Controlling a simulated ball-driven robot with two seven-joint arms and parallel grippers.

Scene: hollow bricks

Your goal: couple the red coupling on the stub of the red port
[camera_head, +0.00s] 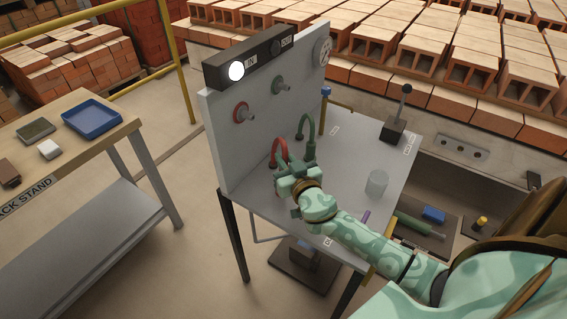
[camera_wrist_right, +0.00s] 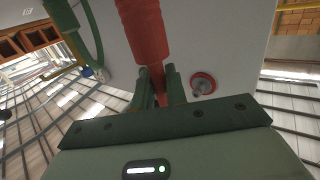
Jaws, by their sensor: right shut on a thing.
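The red port (camera_head: 240,112) is a red ring with a grey stub on the upright grey panel. It also shows in the wrist view (camera_wrist_right: 203,83), just right of my fingers, with its stub bare. My right gripper (camera_head: 288,178) is at the panel's foot, below the port. In the wrist view my right gripper (camera_wrist_right: 157,86) is shut on the red coupling (camera_wrist_right: 146,35), whose thick red body extends upward from the fingers. The coupling is apart from the stub. My left gripper is not in view.
A second port (camera_head: 281,85) is higher and farther right on the panel. A green hose (camera_head: 307,122) stands close behind my gripper. A clear cup (camera_head: 377,183) and a black lever box (camera_head: 394,130) are on the bench (camera_head: 355,158). A lamp glows on the panel's top bar.

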